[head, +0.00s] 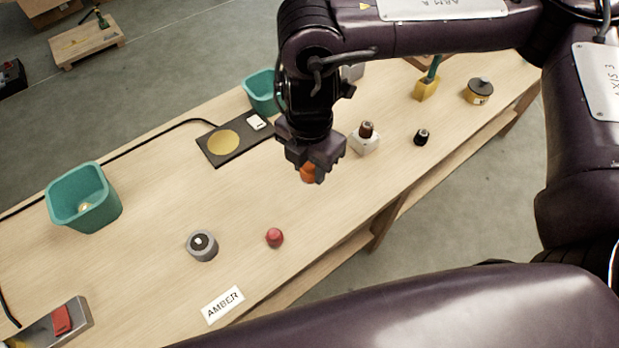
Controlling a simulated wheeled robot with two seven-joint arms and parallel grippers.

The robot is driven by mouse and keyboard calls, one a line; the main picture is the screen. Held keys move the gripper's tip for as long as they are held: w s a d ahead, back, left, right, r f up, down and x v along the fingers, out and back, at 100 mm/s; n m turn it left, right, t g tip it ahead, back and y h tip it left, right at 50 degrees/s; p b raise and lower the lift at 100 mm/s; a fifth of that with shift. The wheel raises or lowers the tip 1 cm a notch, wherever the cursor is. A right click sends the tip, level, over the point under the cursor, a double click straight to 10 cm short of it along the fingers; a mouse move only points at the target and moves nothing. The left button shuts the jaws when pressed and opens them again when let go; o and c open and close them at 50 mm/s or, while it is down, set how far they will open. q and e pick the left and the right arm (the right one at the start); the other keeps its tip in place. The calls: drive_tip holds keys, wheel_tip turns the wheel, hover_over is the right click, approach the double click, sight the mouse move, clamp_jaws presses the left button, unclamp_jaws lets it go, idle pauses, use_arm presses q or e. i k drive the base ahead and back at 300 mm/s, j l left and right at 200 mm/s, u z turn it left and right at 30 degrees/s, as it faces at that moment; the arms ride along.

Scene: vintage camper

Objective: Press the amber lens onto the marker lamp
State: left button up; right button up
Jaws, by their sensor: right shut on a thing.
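My right gripper (313,168) reaches down from above over the middle of the bench and is shut on the orange amber lens (308,174). The jaws hide much of the lens, and I cannot tell whether it touches the bench. A round grey base with a dark centre, which looks like the marker lamp (202,245), stands on the bench, lower left of the gripper. A red lens (274,237) lies to the right of the lamp. My left gripper is out of view.
An AMBER card (222,304) lies near the front edge. The bench between gripper and lamp is clear.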

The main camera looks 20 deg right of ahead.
sight(201, 245)
drive_tip(key=j+u, duration=0.4)
drive_tip(key=j, duration=0.85)
